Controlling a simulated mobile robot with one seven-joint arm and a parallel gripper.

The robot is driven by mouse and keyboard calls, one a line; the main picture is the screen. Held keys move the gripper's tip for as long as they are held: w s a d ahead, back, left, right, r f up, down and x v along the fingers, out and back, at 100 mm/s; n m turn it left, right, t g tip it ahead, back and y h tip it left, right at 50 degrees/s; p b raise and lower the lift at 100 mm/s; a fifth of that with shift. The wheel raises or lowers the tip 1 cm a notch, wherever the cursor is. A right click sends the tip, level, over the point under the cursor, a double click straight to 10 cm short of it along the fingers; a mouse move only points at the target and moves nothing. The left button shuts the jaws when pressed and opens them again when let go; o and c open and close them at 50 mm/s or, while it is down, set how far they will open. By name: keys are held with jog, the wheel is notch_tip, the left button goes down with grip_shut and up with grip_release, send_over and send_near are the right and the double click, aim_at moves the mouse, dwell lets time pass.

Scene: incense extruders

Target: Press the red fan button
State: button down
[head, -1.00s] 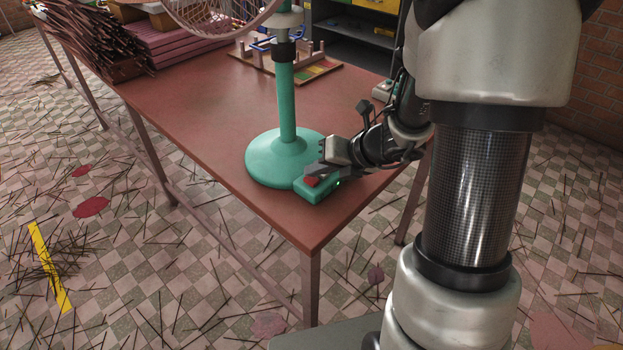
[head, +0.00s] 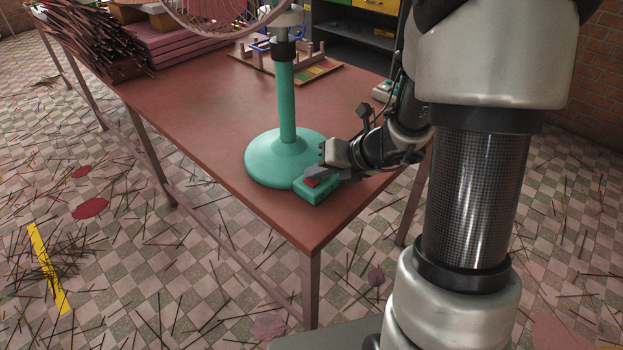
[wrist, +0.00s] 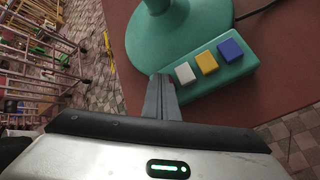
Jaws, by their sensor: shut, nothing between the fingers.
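The green fan (head: 285,155) stands on the red-brown table, its round base near the front corner. Its control box (head: 318,192) sticks out from the base towards the corner. The red button (head: 311,182) shows at the box's left end in the head view. In the wrist view the white (wrist: 185,73), yellow (wrist: 206,62) and blue (wrist: 230,49) buttons show; the red one is hidden behind my fingers. My gripper (head: 315,174) is shut and empty, its tips at the red button. I cannot tell whether they touch it or whether it is pushed in.
The fan's wire cage (head: 222,14) hangs above the table. A wooden rack (head: 300,65) and a pile of dark sticks (head: 92,42) lie further back. The table's front edge is close to the box. The table left of the fan is clear.

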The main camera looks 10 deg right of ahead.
aim_at(316, 183)
jog(key=shift+r+p, duration=0.85)
jog(key=shift+p, duration=0.05)
jog(key=shift+r, duration=0.1)
notch_tip(316, 183, up, 5)
jog(key=p, duration=0.4)
jog(key=shift+p, duration=0.4)
